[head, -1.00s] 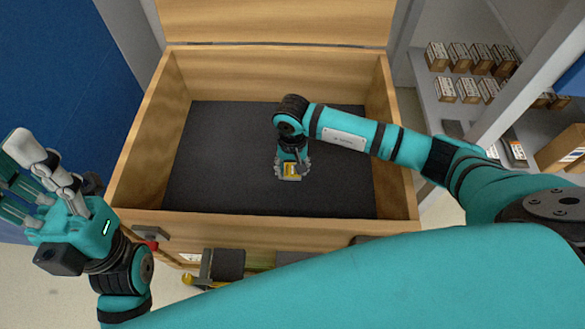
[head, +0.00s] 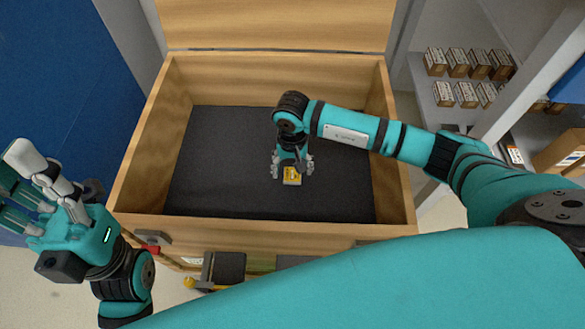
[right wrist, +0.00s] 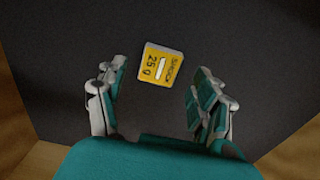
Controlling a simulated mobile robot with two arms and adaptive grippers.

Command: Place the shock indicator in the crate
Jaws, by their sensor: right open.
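The shock indicator (head: 292,175) is a small yellow and white square tag inside the wooden crate (head: 262,225), over its dark floor. In the right wrist view the tag (right wrist: 163,72) shows "25 g" and sits just beyond and between the fingertips, with gaps on both sides. My right gripper (head: 292,168) reaches down into the crate, open; it also shows in the right wrist view (right wrist: 155,90). Whether the tag lies flat on the floor is hard to tell. My left gripper (head: 30,185) is outside the crate at the far left, its fingertips partly cut off.
The crate's lid (head: 275,25) stands open at the back. Shelves at the right hold several small boxes (head: 457,62). A blue panel (head: 75,90) stands at the left. Most of the dark crate floor (head: 225,160) is clear.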

